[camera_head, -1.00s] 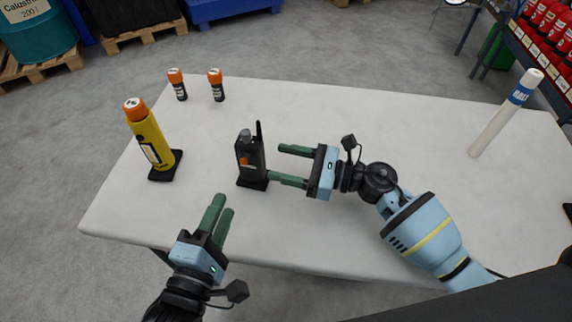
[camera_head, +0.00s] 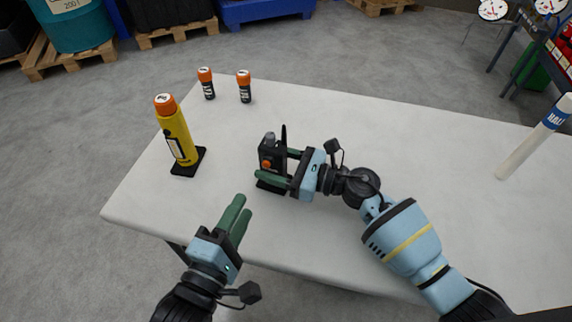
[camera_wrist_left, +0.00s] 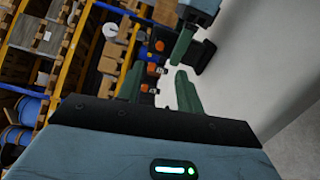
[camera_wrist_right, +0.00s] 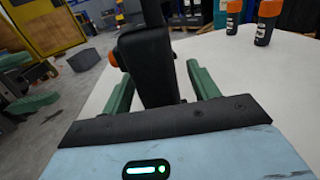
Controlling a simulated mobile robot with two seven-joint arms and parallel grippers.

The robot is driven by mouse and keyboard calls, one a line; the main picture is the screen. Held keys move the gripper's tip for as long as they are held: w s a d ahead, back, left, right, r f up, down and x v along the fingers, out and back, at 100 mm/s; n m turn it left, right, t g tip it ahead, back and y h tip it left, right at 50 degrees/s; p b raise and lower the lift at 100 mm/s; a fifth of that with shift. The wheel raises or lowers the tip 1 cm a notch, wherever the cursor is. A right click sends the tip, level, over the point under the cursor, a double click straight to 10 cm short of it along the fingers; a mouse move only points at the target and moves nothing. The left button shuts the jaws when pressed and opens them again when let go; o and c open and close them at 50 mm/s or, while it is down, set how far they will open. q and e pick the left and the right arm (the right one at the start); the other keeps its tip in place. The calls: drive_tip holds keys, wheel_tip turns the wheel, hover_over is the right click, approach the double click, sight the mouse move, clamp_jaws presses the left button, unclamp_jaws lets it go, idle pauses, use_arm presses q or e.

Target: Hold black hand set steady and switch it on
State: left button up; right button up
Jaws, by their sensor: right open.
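The black hand set (camera_head: 270,152) stands upright on the table, with an antenna, a grey knob and an orange button (camera_head: 267,164) on its side. My right gripper (camera_head: 274,165) is open around it, one finger on each side; the right wrist view shows the hand set (camera_wrist_right: 150,65) between the fingers with gaps beside it. My left gripper (camera_head: 243,205) is open and empty over the table's front edge, below and left of the hand set. The left wrist view shows its two fingers apart (camera_wrist_left: 158,82).
On the white table (camera_head: 400,140), a yellow cylinder with an orange cap (camera_head: 178,138) stands on a black base at left. Two small orange-capped cylinders (camera_head: 207,84) (camera_head: 244,87) stand behind. A white tube (camera_head: 525,150) is at far right. The table's middle right is clear.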

drive_tip(key=shift+a, duration=0.1)
drive_tip(key=shift+c, duration=0.4)
drive_tip(key=c, duration=1.2)
use_arm(q)
clamp_jaws()
use_arm(e)
clamp_jaws()
